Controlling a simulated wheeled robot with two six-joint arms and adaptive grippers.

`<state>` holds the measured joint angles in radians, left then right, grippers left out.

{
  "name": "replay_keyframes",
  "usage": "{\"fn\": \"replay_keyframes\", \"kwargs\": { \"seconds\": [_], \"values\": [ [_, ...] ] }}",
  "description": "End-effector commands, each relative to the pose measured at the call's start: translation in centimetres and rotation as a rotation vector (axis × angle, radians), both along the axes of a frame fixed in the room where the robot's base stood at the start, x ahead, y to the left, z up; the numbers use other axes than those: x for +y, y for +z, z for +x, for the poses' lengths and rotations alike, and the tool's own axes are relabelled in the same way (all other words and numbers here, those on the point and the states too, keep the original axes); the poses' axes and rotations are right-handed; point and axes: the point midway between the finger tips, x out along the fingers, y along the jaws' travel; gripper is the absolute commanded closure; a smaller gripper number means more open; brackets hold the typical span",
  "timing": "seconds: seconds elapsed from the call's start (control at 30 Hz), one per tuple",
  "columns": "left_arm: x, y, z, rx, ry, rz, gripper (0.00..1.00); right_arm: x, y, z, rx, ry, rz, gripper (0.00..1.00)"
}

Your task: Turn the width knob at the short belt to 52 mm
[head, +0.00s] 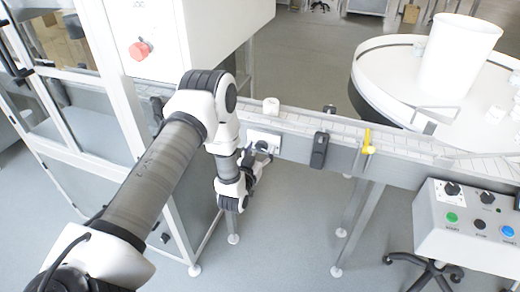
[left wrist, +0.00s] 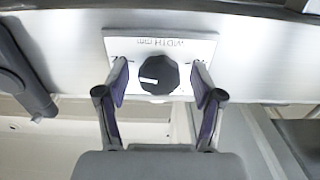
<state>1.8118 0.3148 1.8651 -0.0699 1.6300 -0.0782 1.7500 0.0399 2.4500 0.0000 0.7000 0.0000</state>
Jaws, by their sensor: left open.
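The black width knob (left wrist: 158,77) sits on a white plate (left wrist: 160,44) marked "WIDTH mm", which appears upside down in the left wrist view. A white pointer mark shows on the knob's left side; the scale numbers are too small to read. In the head view the plate (head: 262,138) is on the side of the short belt (head: 300,122), with the knob partly hidden by my gripper. My left gripper (left wrist: 160,88) is open, with one finger on each side of the knob; I cannot tell whether they touch it. It also shows in the head view (head: 259,160). My right gripper is not in view.
A white cup-like piece (head: 271,106) stands on the belt. A black clamp (head: 320,149) and a yellow lever (head: 367,141) are to the right of the plate. A control box (head: 470,222) is at the lower right. A round table (head: 385,75) carries a large white container (head: 458,55).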

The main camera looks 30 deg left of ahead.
Motion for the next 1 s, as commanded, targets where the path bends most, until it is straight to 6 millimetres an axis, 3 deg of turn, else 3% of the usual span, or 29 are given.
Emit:
{"fn": "replay_keyframes", "kwargs": {
  "seconds": [0.03, 0.17, 0.2, 0.63, 1.0],
  "values": [
    [0.0, 0.0, 0.0, 0.0, 0.0, 0.0, 0.43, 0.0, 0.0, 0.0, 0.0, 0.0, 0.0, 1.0],
    [0.0, 0.0, 0.0, 0.0, 0.0, 0.0, 0.89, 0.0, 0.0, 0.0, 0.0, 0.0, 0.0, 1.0],
    [0.0, 0.0, 0.0, 0.0, 0.0, 0.0, 0.92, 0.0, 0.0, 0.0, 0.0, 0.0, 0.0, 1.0],
    [0.0, -0.1, 0.0, -0.014, 0.0, -0.054, 0.92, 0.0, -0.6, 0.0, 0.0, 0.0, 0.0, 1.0],
    [-0.1, -0.3, 0.0, -0.076, -0.001, -0.302, 0.92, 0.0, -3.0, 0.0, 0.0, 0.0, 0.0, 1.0]
  ]
}}
